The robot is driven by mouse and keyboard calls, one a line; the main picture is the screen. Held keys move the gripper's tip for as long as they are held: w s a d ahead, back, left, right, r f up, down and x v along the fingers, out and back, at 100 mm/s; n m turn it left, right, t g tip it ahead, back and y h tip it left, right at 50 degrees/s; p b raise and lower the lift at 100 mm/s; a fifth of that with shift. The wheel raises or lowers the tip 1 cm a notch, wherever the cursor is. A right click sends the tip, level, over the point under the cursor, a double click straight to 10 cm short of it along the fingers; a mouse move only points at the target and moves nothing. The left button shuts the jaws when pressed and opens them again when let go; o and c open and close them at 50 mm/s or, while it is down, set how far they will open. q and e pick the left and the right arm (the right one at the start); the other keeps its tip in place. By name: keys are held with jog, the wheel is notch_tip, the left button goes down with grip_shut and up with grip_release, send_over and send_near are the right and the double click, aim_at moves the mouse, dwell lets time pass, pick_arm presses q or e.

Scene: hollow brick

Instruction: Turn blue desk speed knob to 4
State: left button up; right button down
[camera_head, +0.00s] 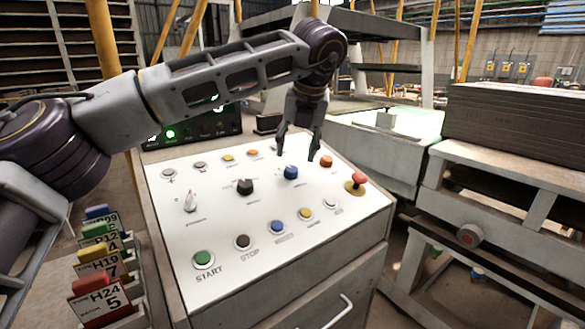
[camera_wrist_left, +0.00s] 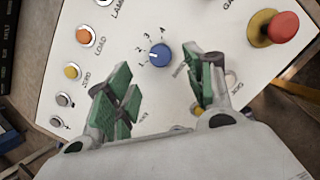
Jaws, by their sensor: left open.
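The blue speed knob (camera_head: 291,172) stands on the white sloped panel of the desk, right of a black knob. It also shows in the left wrist view (camera_wrist_left: 160,56), with the numbers 1 to 4 printed around it. Its pale pointer mark seems to face the low end, near 1, but it is small. My left gripper (camera_head: 298,156) is open above the panel, its two fingers pointing down around and just behind the blue knob. In the left wrist view the green-padded fingers (camera_wrist_left: 165,88) are apart with nothing between them, and the knob is beyond them. My right gripper is not in view.
A black knob (camera_head: 244,186) and a white pointer knob (camera_head: 190,201) sit to the left. A red mushroom button (camera_head: 358,179) is close on the right. Green START (camera_head: 204,259) and other buttons line the front. Tagged blocks (camera_head: 95,288) stand left of the desk.

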aim_at(292, 169)
pick_arm(q)
jog(key=x, duration=0.6)
jog(key=shift+w+f, duration=0.1)
jog(key=shift+f, duration=0.05)
jog(key=shift+w+f, duration=0.2)
jog(key=shift+f, duration=0.25)
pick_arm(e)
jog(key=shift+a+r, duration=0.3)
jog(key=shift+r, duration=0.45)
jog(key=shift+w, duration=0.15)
pick_arm(q)
jog(key=c, duration=1)
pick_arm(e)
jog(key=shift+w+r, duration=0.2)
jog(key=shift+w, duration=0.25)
